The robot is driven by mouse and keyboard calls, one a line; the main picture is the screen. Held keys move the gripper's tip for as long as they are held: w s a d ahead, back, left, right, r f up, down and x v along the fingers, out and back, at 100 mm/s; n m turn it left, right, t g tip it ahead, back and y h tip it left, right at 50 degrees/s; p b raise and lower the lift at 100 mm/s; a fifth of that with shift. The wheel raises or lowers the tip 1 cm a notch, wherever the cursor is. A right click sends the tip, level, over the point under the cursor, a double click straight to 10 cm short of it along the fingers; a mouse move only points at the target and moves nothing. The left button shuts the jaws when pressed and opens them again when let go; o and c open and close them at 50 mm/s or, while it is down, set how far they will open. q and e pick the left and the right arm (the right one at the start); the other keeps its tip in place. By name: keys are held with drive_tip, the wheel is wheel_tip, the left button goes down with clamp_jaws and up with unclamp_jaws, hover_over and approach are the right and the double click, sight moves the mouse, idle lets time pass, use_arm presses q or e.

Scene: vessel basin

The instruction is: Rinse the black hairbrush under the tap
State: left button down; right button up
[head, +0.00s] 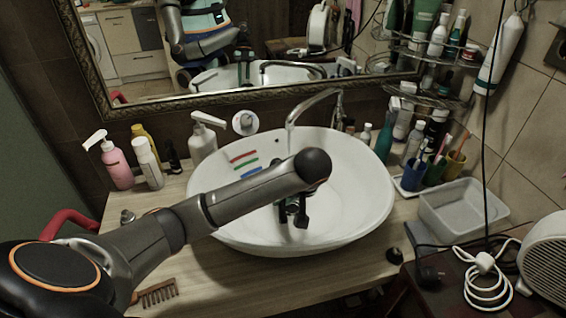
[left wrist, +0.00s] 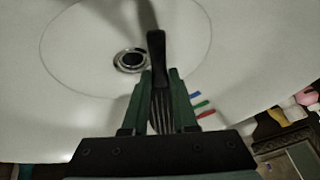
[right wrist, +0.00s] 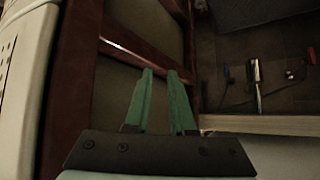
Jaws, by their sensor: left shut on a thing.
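The black hairbrush (left wrist: 157,55) is between the fingers of my left gripper (left wrist: 160,85) in the left wrist view. Its dark end points up toward the drain side and its thin tines show between the fingers. In the head view my left gripper (head: 293,208) is low inside the white basin (head: 355,205), partly hidden by my wrist. The tap (head: 318,100) arches over the back of the basin. I cannot tell whether a faint pale line below its spout is water. My right gripper (right wrist: 160,75) is open and empty in the right wrist view.
A brown comb (head: 158,293) lies on the counter at front left. Pump bottles (head: 117,165) stand left of the basin. Cups with toothbrushes (head: 413,172) and a grey tub (head: 463,208) stand right. The drain (left wrist: 131,60) is uncovered.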

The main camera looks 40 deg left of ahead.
use_arm(q)
drive_tip(key=s+r, duration=0.1)
drive_tip(key=s+d+r, duration=0.2)
drive_tip(key=shift+s+r, duration=0.15)
drive_tip(key=shift+r, duration=0.05)
drive_tip(key=shift+s+d+r, duration=0.2)
drive_tip(key=shift+s+r, duration=0.05)
drive_tip(key=shift+s, duration=0.25)
